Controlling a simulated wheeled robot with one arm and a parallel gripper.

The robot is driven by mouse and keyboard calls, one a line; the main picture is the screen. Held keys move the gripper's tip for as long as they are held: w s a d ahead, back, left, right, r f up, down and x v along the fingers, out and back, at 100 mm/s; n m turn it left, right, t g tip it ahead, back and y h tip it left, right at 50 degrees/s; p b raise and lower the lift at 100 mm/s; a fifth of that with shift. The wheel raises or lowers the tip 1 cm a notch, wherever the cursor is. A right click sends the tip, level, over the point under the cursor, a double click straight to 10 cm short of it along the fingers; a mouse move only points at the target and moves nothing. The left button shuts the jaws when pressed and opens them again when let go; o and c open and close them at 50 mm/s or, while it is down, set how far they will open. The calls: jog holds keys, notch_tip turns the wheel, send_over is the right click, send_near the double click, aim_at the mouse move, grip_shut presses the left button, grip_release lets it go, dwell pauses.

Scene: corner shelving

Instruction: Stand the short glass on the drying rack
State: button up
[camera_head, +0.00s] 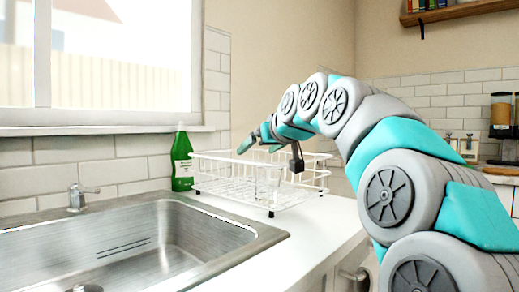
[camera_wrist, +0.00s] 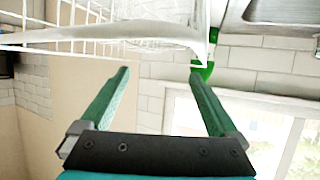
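The short glass (camera_head: 268,183) is clear and faint in the head view, and appears to stand upright inside the white wire drying rack (camera_head: 308,187). In the wrist view, which is upside down, the clear glass (camera_wrist: 160,28) fills the top middle, with the rack wires (camera_wrist: 62,38) beside it. My gripper (camera_head: 257,146) is above the rack, over its back left part. In the wrist view my gripper (camera_wrist: 160,74) has its two green fingers wide apart with nothing between them. The glass is beyond the fingertips, apart from them. Its lower end is out of the wrist view.
A green bottle (camera_head: 182,160) stands at the rack's left end by the tiled wall. A steel sink (camera_head: 150,240) with a faucet (camera_head: 78,197) lies to the left. The white counter (camera_head: 325,222) is clear in front of the rack. A wooden shelf (camera_head: 455,12) hangs upper right.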

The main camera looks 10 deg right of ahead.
jog(key=v, duration=0.8)
jog(key=r+v, duration=0.1)
jog(key=v, duration=0.3)
dwell(0.4)
